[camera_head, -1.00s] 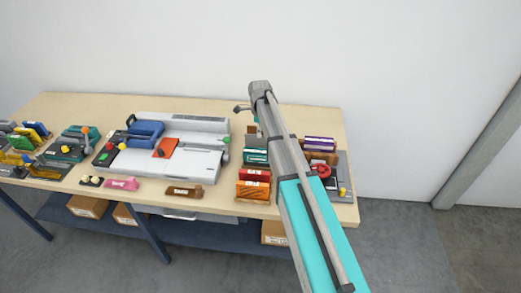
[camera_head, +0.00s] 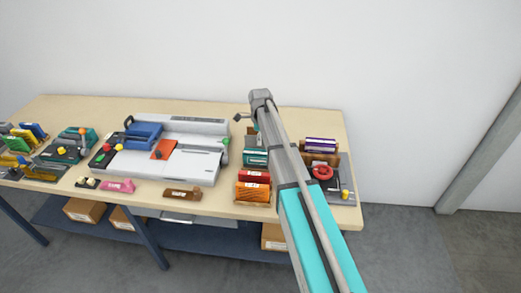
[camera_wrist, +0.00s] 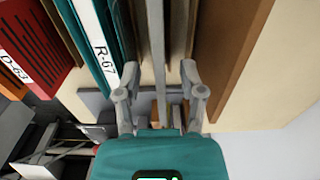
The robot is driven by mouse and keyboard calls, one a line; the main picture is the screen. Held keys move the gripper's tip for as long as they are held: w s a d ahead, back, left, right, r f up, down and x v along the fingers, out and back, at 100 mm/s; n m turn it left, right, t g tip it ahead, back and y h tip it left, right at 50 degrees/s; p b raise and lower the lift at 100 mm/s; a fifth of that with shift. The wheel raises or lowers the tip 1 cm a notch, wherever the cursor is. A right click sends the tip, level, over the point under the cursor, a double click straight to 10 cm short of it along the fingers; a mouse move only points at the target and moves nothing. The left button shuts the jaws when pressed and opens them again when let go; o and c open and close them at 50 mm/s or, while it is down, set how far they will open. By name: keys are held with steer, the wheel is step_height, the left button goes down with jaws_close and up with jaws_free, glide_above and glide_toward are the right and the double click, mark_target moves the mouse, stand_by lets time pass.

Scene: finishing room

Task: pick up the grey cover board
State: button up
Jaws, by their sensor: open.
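In the wrist view, a thin grey board (camera_wrist: 155,50) stands on edge, seen from above, and runs down between the two fingers of my gripper (camera_wrist: 160,82). The gripper is open, with one finger on each side of the board and a gap showing on both sides. I take this board to be the grey cover board; its lower part is hidden by the gripper. In the head view my arm covers the board and most of the gripper.
A brown wooden panel (camera_wrist: 238,50) rises on the right.

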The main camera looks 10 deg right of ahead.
jaws_close()
stand_by(0.4)
steer(key=shift+r, duration=0.2)
step_height(320, 180, up, 10)
steer(key=p, duration=1)
steer(key=shift+f, duration=0.2)
stand_by(0.5)
